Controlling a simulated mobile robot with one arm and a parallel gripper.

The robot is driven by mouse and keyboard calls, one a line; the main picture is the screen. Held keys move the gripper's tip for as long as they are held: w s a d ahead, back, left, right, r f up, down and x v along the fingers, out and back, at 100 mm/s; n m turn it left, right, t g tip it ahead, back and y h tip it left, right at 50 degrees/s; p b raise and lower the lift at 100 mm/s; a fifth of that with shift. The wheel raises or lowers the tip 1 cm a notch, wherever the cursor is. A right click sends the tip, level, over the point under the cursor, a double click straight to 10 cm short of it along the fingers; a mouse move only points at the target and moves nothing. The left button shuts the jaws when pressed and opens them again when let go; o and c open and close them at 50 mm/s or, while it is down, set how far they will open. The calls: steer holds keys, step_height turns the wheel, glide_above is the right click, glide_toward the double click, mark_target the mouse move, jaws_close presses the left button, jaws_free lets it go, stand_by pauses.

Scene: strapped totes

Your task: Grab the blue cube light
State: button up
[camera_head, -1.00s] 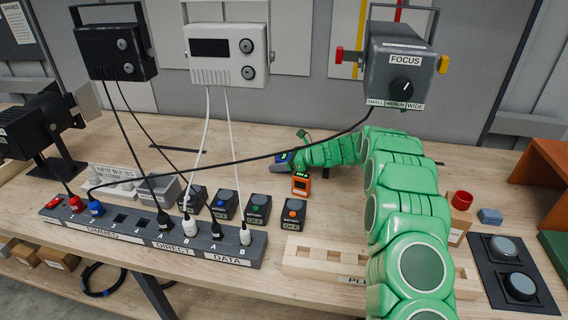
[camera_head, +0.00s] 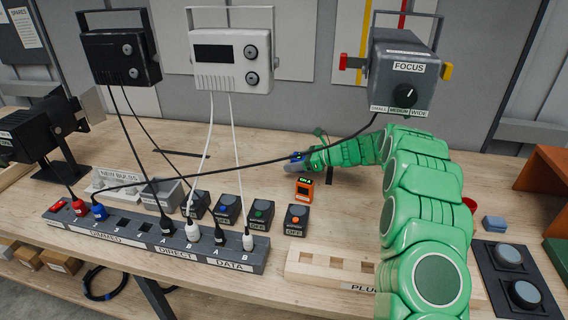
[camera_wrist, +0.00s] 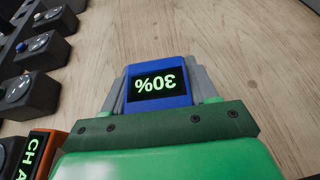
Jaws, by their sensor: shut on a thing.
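The blue cube light (camera_wrist: 158,85) shows a green "30%" readout, upside down in the wrist view. It sits between the grey fingers of my gripper (camera_wrist: 160,88), which are shut on its two sides. In the head view the blue cube light (camera_head: 296,156) is small, at the end of my green arm, and my gripper (camera_head: 294,162) partly hides it. It is behind an orange cube (camera_head: 304,189) with a green readout. I cannot tell whether the blue cube is clear of the bench.
The orange cube (camera_wrist: 40,150) is close beside my gripper. A black cable (camera_head: 290,156) hangs across the bench near my gripper. Bare wood lies beyond the cube.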

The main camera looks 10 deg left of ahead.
steer(key=d, duration=0.9)
steer(key=s+d, duration=0.1)
steer(key=d, duration=0.3)
steer(key=shift+s+d, duration=0.1)
steer(key=shift+d, duration=0.25)
